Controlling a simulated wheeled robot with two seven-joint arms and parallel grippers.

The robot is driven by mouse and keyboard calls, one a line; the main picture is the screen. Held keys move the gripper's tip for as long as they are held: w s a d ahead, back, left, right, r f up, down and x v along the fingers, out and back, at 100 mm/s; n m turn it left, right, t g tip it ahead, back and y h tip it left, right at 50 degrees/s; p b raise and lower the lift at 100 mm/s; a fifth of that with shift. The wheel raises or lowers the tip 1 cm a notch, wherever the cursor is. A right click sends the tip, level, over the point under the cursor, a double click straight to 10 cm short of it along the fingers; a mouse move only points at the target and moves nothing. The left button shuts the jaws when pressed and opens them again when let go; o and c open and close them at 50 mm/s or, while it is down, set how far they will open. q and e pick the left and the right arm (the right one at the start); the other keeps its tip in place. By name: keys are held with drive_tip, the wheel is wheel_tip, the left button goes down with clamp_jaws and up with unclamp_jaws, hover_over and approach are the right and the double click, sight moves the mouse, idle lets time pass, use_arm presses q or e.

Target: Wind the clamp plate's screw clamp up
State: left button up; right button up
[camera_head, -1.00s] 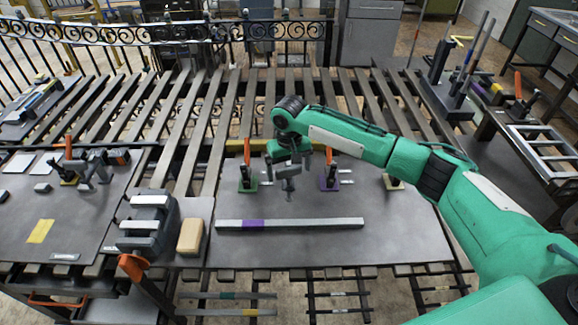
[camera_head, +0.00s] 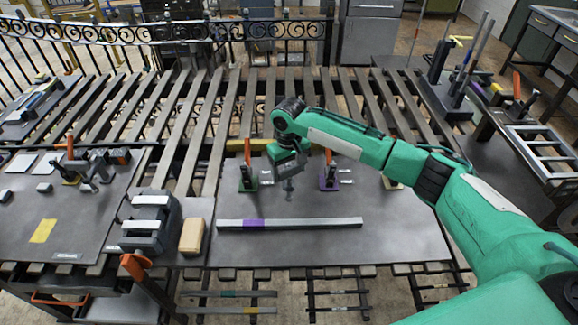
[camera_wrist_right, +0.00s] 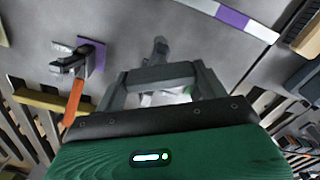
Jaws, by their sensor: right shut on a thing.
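The clamp plate (camera_head: 400,232) is a dark grey sheet in the middle of the head view. My right gripper (camera_head: 287,172) is above its back half, pointing down. It is shut on the top of the grey screw clamp (camera_head: 289,186), most of which it hides. In the right wrist view the gripper (camera_wrist_right: 162,76) has its fingers closed together, and the clamp's grey post (camera_wrist_right: 159,48) shows just beyond them. How high the screw stands cannot be told. My left gripper is not in view.
An orange-handled toggle clamp on a green base (camera_head: 248,184) stands left of the gripper, one on a purple base (camera_head: 329,180) right of it. A grey bar with a purple band (camera_head: 300,222) lies in front. A tan block (camera_head: 191,236) is at the left.

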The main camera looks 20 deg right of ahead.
drive_tip(key=n+p, duration=0.2)
drive_tip(key=n, duration=0.1)
drive_tip(key=shift+r+n, duration=0.15)
drive_tip(key=shift+n, duration=0.15)
drive_tip(key=n+p, duration=0.1)
drive_tip(key=n, duration=0.2)
drive_tip(key=shift+n, duration=0.3)
drive_tip(key=n+p, duration=0.1)
drive_tip(key=n, duration=0.2)
drive_tip(key=shift+n, duration=0.3)
drive_tip(key=n, duration=0.3)
drive_tip(key=shift+n+p, duration=0.3)
drive_tip(key=shift+p, duration=0.05)
drive_tip(key=n, duration=0.3)
drive_tip(key=shift+n, duration=0.3)
drive_tip(key=n, duration=0.4)
drive_tip(key=shift+f+n, duration=0.2)
drive_tip(key=shift+n, duration=0.1)
drive_tip(key=n+b, duration=0.1)
drive_tip(key=n, duration=0.3)
drive_tip(key=shift+n, duration=0.3)
drive_tip(key=n+b, duration=0.1)
drive_tip(key=n, duration=0.3)
drive_tip(key=shift+n, duration=0.3)
